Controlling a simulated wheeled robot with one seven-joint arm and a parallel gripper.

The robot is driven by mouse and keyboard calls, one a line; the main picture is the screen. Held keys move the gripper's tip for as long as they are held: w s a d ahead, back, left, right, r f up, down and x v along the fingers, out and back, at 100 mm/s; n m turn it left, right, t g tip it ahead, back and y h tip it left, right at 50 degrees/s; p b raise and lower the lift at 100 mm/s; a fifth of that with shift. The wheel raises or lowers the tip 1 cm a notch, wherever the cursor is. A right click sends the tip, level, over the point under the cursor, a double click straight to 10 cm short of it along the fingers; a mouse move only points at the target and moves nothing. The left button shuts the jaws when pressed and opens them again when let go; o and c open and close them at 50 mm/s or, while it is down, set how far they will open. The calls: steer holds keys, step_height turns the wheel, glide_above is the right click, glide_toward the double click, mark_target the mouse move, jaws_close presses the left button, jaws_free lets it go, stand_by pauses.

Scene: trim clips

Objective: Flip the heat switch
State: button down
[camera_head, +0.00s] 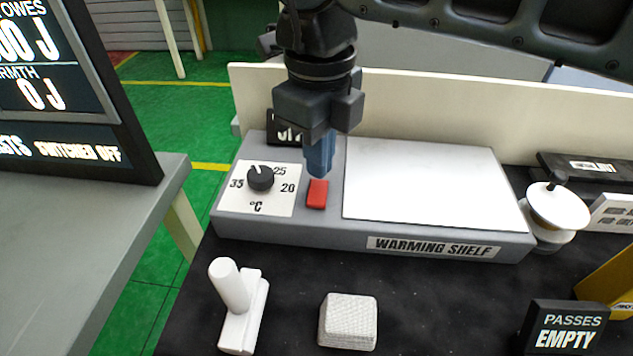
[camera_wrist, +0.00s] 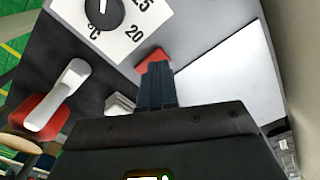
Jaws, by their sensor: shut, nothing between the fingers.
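The warming shelf (camera_head: 300,233) is a grey unit on the black table, with a white plate (camera_head: 425,180) on its right part. A red rocker switch (camera_head: 317,194) sits between the dial and the white plate; it also shows in the wrist view (camera_wrist: 153,60). My gripper (camera_head: 319,172) is shut and empty, pointing down just above and behind the red switch. In the wrist view my fingertips (camera_wrist: 157,70) cover part of the switch, and I cannot tell whether they touch it. A screen (camera_head: 62,90) at the left reads "switched off".
A black temperature dial (camera_head: 260,178) stands left of the switch. A white peg-shaped part (camera_head: 238,300) and a white block (camera_head: 348,321) lie in front. A "PASSES EMPTY" sign (camera_head: 565,328) stands front right. A pale low wall (camera_head: 420,118) runs behind the shelf.

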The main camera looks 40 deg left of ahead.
mark_target(319, 184)
steer(key=shift+r+p, duration=1.05)
steer(key=shift+r, duration=1.35)
